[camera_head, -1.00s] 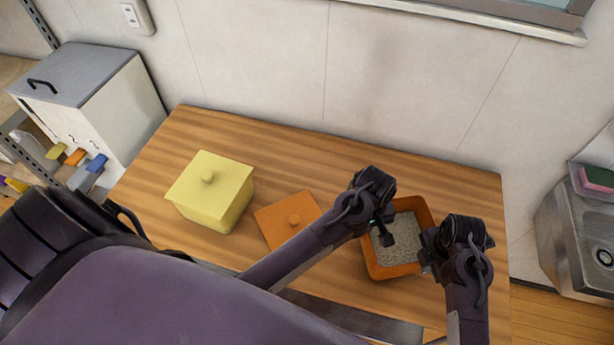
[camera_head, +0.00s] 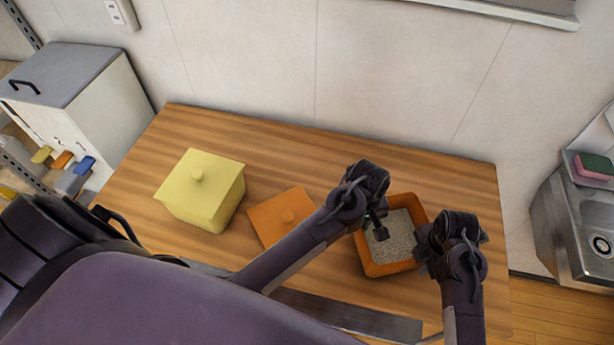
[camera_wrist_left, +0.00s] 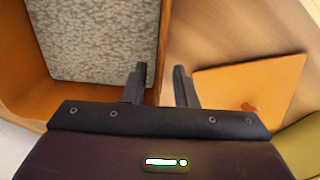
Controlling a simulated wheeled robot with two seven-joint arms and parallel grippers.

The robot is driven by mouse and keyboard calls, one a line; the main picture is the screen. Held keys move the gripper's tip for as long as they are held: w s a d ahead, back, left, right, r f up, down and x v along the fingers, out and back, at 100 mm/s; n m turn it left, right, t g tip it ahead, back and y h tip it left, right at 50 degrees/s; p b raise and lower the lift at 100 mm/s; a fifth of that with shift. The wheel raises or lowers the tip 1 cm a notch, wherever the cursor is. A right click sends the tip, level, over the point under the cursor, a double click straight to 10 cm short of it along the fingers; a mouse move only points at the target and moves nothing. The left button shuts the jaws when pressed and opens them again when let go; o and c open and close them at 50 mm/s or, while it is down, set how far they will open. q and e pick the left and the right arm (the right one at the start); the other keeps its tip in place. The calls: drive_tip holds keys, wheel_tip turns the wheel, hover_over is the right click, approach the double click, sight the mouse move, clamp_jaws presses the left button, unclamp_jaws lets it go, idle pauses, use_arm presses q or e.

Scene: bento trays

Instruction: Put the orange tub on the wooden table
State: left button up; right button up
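The orange tub (camera_head: 371,266) is at the right part of the wooden table (camera_head: 440,180), without a lid and with grey grainy contents. I cannot tell whether it touches the table. My left gripper (camera_head: 379,228) is at the tub's left wall. In the left wrist view the two fingers of the left gripper (camera_wrist_left: 160,85) stand either side of the wall of the orange tub (camera_wrist_left: 30,88), with a gap between them. My right gripper (camera_head: 427,254) is at the tub's right wall; its fingertips are mostly hidden by its own dark body.
An orange lid (camera_head: 270,221) with a knob lies left of the tub. A yellow lidded tub (camera_head: 196,212) stands further left. A white dispenser bin (camera_head: 98,107) is beyond the left edge, a metal sink (camera_head: 560,232) beyond the right. The table's back strip is clear.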

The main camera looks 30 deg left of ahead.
drive_tip(key=shift+r, duration=0.25)
use_arm(q)
wheel_tip(320, 180, up, 10)
drive_tip(key=shift+a+r, duration=0.2)
drive_tip(key=shift+r, duration=0.05)
use_arm(e)
wheel_tip(320, 180, up, 12)
drive_tip(key=shift+s+f, duration=0.15)
drive_tip(key=shift+f, duration=0.05)
use_arm(q)
drive_tip(key=shift+s, duration=0.2)
use_arm(e)
drive_tip(key=shift+s+d+f, duration=0.1)
